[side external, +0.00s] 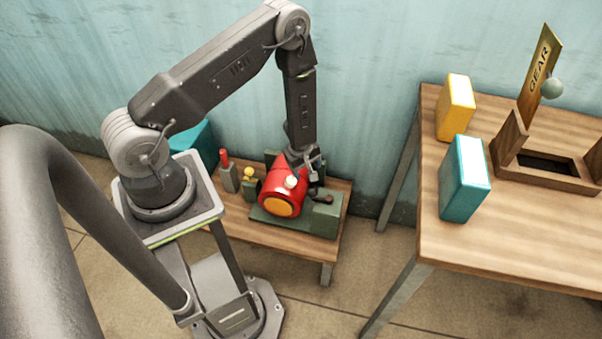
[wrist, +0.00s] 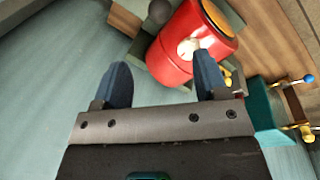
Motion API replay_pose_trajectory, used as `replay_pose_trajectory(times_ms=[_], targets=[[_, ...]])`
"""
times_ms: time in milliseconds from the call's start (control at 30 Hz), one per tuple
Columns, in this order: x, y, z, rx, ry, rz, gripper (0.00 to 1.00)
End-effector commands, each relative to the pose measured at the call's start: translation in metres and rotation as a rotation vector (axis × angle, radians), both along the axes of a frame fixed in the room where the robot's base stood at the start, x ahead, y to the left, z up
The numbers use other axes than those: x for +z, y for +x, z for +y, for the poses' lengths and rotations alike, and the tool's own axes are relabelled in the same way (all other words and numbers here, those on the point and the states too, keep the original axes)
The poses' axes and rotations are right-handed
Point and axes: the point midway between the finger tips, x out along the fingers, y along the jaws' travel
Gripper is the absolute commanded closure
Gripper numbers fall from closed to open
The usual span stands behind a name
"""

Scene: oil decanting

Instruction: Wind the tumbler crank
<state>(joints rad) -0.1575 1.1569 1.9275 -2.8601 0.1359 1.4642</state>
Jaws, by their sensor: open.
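The tumbler is a red drum (side external: 272,193) with an orange round end (side external: 281,207). It sits on a green base (side external: 322,218) on the low wooden bench. A cream knob (side external: 291,182) shows at the drum's side; in the wrist view the knob (wrist: 187,48) is just left of the right fingertip. A dark rounded handle (side external: 320,196) is right of the drum; whether it is the crank is unclear. My gripper (side external: 312,168) is open, close above the drum and knob. In the wrist view its fingers (wrist: 162,72) are apart with nothing held; contact cannot be told.
A red-topped post (side external: 225,160) and a yellow-knobbed piece (side external: 249,178) stand left of the drum. A teal box (side external: 192,140) is behind them. The right table carries a yellow box (side external: 455,105), a teal box (side external: 464,180) and a wooden GEAR stand (side external: 545,170). A wall stands behind.

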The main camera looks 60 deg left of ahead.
Motion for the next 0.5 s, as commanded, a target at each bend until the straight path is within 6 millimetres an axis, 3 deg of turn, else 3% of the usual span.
replay_pose_trajectory(times_ms=[267, 500], targets=[[0.0, 0.002, 0.003, -0.037, 0.001, -0.001, 0.33], [0.0, 0.012, 0.016, -0.319, 0.007, -0.008, 0.33]])
